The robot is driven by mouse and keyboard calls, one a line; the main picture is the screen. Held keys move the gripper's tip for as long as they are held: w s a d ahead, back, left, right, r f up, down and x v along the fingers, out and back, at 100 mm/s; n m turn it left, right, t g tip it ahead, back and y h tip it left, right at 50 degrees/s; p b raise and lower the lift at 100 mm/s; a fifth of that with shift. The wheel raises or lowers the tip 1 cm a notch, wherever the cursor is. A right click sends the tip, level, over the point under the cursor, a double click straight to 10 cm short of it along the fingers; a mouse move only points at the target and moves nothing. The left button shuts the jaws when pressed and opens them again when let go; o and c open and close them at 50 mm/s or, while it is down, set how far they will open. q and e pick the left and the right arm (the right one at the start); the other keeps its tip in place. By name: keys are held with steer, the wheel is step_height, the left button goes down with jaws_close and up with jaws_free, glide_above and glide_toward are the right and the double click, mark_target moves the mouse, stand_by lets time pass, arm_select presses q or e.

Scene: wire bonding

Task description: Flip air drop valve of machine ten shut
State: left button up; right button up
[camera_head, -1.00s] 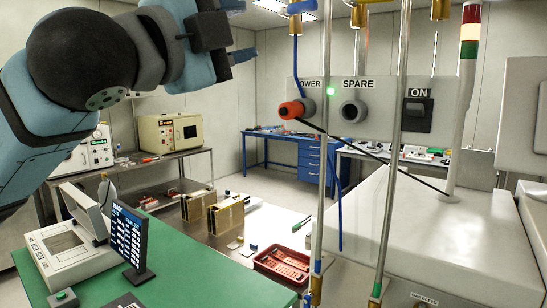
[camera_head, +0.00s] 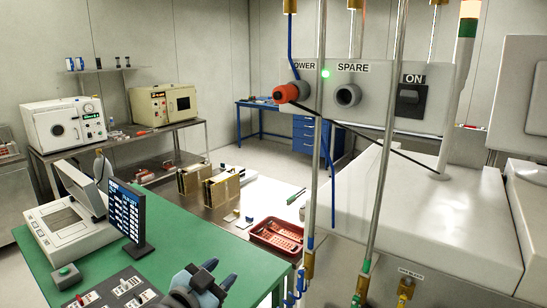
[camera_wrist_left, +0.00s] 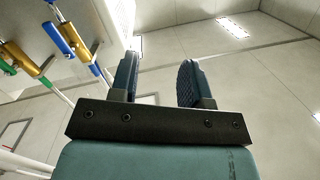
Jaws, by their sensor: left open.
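Several brass air drop valves hang on thin metal pipes in front of a grey machine (camera_head: 440,220). One brass valve (camera_head: 308,265) with blue parts is at the bottom centre, another (camera_head: 360,287) with green above is to its right. No machine number is legible. My right gripper is out of view.
A green table (camera_head: 190,250) holds a white instrument (camera_head: 75,240), a small monitor (camera_head: 127,215) and a button box (camera_head: 66,277). A red basket (camera_head: 277,236) sits behind. Vertical pipes and a black cable cross the area before the grey machine.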

arm_select(q)
steer(key=s+a+f+n+g+y+p, duration=0.1)
steer(key=s+a+f+n+y, duration=0.1)
steer(key=s+f, duration=1.1)
steer(key=s+a+f+n+g+y, duration=0.2)
steer(key=s+a+f+n, duration=0.3)
steer(key=s+f, duration=0.7)
step_height(320, 180, down, 5)
steer(key=shift+s+a+r+g+y+p, duration=0.1)
steer(key=shift+s+a+g+y+p, duration=0.3)
steer(key=shift+a, duration=0.3)
